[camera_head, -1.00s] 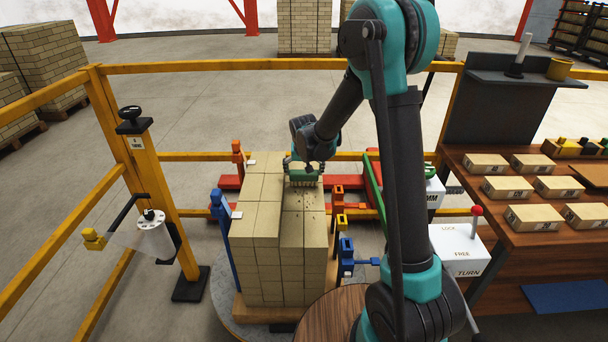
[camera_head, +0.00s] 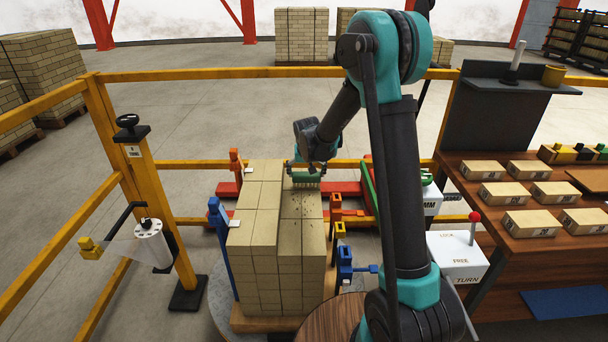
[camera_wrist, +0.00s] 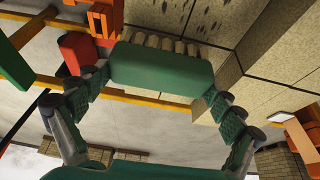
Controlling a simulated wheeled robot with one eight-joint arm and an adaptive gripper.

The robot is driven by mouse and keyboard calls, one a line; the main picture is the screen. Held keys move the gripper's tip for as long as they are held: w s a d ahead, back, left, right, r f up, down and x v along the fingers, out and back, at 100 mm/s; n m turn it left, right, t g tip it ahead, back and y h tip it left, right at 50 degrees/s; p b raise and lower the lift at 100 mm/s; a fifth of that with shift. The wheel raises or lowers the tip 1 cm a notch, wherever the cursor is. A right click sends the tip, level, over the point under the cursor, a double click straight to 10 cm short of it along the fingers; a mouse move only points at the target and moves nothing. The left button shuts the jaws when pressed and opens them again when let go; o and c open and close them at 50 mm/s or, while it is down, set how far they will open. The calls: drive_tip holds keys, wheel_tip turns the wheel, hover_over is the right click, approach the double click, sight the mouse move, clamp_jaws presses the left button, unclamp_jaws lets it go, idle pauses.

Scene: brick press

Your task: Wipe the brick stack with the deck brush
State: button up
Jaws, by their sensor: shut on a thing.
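The brick stack (camera_head: 265,240) stands on a wooden pallet, and dark specks lie on the right part of its top. The deck brush (camera_head: 306,178), a green block with pale bristles, is at the far end of the stack top. My gripper (camera_head: 305,168) is shut on it from above. In the wrist view the green brush block (camera_wrist: 162,72) spans between my two fingers, with its bristles toward the brick face (camera_wrist: 185,20). Dark specks show on the bricks beside the bristles. I cannot tell whether the bristles touch the bricks.
Blue (camera_head: 222,240) and orange (camera_head: 236,172) clamp posts stand close around the stack. A yellow rail (camera_head: 200,72) runs behind. A film roll (camera_head: 150,240) is at left. A white lever box (camera_head: 455,255) and a workbench (camera_head: 500,220) with several bricks are at right.

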drive_tip(key=shift+s+r, duration=0.2)
drive_tip(key=shift+s, duration=3.55)
drive_tip(key=shift+s+r, duration=0.2)
drive_tip(key=shift+s, duration=3.5)
drive_tip(key=shift+s+r, duration=0.2)
drive_tip(key=shift+s, duration=3.55)
drive_tip(key=shift+r, duration=0.1)
drive_tip(key=shift+r, duration=2.95)
wheel_tip(320, 180, up, 3)
drive_tip(key=shift+f, duration=0.1)
